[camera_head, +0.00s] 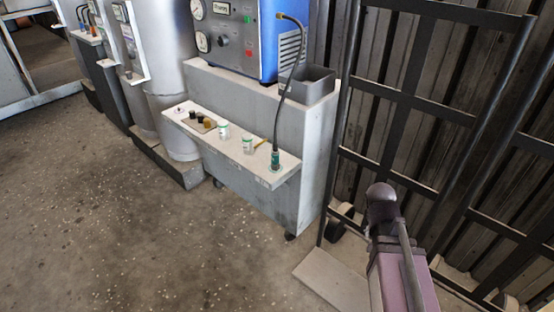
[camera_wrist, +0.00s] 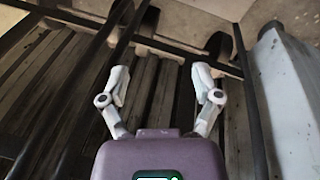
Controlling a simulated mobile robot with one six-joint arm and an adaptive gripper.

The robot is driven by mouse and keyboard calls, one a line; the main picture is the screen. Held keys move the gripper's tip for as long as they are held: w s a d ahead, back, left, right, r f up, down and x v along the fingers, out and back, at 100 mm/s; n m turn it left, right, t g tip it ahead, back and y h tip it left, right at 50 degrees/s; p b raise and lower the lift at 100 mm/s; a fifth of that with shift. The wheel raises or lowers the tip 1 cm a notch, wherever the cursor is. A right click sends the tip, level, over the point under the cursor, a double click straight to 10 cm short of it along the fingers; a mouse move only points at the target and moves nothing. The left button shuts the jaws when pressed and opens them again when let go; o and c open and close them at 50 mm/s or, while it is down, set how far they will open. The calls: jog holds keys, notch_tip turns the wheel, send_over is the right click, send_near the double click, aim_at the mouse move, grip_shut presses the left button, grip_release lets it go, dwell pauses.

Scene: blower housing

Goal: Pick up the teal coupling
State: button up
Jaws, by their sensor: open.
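The teal coupling (camera_head: 275,161) stands at the right end of a narrow shelf on the front of the grey cabinet, in the head view. A black hose rises from its top and arcs up to a fitting beside the blue machine. In the wrist view my gripper (camera_wrist: 160,88) is open and empty, with its two fingers wide apart. The coupling does not show in the wrist view. In the head view my arm is at the lower right, to the right of the cabinet and apart from the coupling; the fingers are not visible there.
The shelf (camera_head: 207,146) also holds white-and-green containers (camera_head: 223,130) and several small dark and yellow parts. A grey bin (camera_head: 308,85) and the blue machine (camera_head: 262,38) sit on the cabinet (camera_head: 300,125). A black metal rack (camera_head: 400,95) stands at right. Open floor (camera_head: 110,210) lies at left.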

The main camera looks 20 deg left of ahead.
jog(key=w+a+r+t+h+p, duration=0.1)
jog(key=w+a+r+t+h, duration=0.2)
jog(key=a, duration=0.7)
jog(key=t+y+p, duration=0.3)
jog(key=t+y, duration=0.1)
jog(key=t, duration=0.5)
send_near(274, 158)
jog(key=v, duration=0.3)
jog(key=shift+w+a+m, duration=0.15)
jog(key=shift+a+m, duration=0.05)
jog(key=shift+m, duration=0.1)
jog(key=b+x, duration=0.3)
jog(key=x, duration=0.4)
jog(key=shift+w+d+f, duration=0.15)
jog(key=shift+w+f, duration=0.05)
jog(key=shift+w, duration=0.1)
jog(key=shift+w+d+f, duration=0.1)
jog(key=shift+w, duration=0.3)
